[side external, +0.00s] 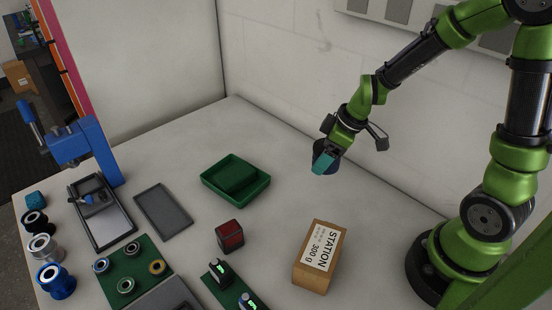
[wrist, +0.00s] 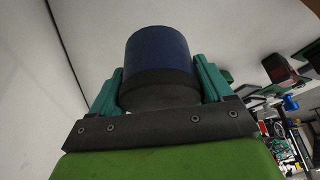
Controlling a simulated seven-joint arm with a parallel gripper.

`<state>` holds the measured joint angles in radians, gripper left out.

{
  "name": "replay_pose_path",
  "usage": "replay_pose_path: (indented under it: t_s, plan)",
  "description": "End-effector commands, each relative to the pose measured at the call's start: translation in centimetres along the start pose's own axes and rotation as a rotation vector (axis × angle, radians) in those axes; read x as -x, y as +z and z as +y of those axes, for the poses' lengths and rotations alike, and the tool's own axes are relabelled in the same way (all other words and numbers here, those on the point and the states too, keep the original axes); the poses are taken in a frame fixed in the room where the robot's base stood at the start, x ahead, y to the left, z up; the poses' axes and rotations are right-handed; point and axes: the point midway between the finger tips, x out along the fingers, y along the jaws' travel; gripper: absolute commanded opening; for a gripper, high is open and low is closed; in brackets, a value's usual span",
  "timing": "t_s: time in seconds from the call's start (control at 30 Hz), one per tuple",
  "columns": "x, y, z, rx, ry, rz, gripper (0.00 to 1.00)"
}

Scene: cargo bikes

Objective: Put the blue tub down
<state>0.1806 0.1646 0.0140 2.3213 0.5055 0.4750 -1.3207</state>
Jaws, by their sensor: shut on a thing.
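My gripper (side external: 322,163) is at the end of the green arm, above the back right part of the worktop. It is shut on the blue tub (wrist: 160,52). In the wrist view the tub is dark blue with a black band at the near end, and the teal fingers (wrist: 158,88) press on it from both sides. In the side external view only a dark part of the tub (side external: 318,148) shows around the teal finger. The tub is held in the air, clear of the worktop (side external: 290,205).
A green tray (side external: 262,190) with a green block stands left of my gripper. A cardboard box labelled STATION (side external: 320,257) stands in front. A red-topped block (side external: 230,236), a grey tray (side external: 163,210) and a blue press (side external: 85,145) are further left. The worktop below my gripper is clear.

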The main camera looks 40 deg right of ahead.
Motion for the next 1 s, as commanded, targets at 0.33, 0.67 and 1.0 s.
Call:
replay_pose_path:
  t_s: [0.33,0.67,1.0]
  plan:
    - [1.4,-0.6,-4.5,0.617,-0.254,0.000,0.41]
    - [-0.3,0.4,-5.5,0.822,-0.345,-0.004,0.41]
    - [-4.3,2.0,-5.4,0.819,-0.342,-0.005,0.41]
